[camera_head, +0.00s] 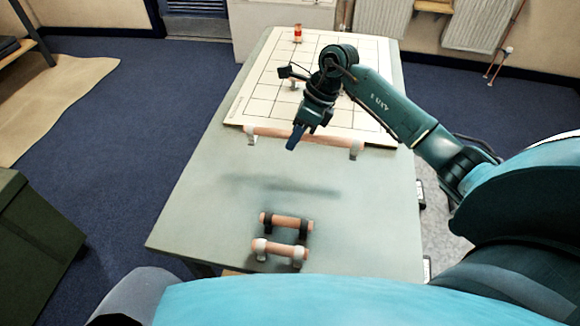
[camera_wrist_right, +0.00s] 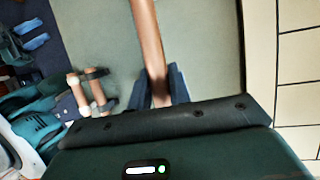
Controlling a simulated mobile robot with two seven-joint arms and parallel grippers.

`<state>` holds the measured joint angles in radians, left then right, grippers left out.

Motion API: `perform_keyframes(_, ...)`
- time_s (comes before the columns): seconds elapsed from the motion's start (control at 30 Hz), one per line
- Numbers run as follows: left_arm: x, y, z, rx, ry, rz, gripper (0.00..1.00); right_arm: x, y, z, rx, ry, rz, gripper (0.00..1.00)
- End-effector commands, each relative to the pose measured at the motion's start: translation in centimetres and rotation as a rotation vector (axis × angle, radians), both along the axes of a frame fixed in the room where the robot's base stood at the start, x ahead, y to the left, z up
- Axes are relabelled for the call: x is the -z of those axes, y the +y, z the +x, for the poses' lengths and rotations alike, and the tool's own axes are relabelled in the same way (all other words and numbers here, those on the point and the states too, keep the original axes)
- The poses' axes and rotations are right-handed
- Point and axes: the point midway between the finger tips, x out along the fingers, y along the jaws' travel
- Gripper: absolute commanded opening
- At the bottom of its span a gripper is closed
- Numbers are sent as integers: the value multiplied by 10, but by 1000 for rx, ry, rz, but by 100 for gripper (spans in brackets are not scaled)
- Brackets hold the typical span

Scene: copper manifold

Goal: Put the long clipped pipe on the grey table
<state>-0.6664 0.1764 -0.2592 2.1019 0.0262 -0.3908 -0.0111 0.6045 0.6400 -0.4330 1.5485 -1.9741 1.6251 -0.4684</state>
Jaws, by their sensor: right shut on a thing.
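The long copper pipe (camera_head: 335,141) has a pale clip near each end in the head view. My right gripper (camera_head: 296,137) is shut on its middle and holds it across the table, with a shadow on the tabletop below. In the right wrist view the pipe (camera_wrist_right: 148,40) runs up from between the blue fingers (camera_wrist_right: 160,88).
Two short copper pipes lie at the table's near edge, one with black clips (camera_head: 287,222) and one with white clips (camera_head: 280,249). A green box (camera_head: 35,240) stands left.

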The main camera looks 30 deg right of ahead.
Motion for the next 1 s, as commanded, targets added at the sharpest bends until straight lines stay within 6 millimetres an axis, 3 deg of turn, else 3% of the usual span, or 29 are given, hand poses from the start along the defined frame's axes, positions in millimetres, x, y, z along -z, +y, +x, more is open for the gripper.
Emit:
perform_keyframes(0.1, 3, 0, -5, 0, 18, 3, 36, 22, 1, 0, 0, 2, 2, 0)
perform_keyframes(0.37, 8, 4, -7, -5, 32, 12, 36, 45, 1, 0, -3, 1, 1, 0)
perform_keyframes(0.53, 5, 5, -5, -9, 28, 13, 36, 70, 1, 0, -4, 3, 3, 0)
perform_keyframes(0.9, 7, 5, -2, -12, 23, 9, 36, 78, 0, 0, -6, -2, -1, 0)
perform_keyframes(0.93, 6, 5, -2, -12, 21, 9, 36, 78, 0, 0, -5, -1, -1, 20)
perform_keyframes(1.0, 5, 4, -2, -12, 20, 8, 36, 77, 0, 0, -5, -1, -1, 26)
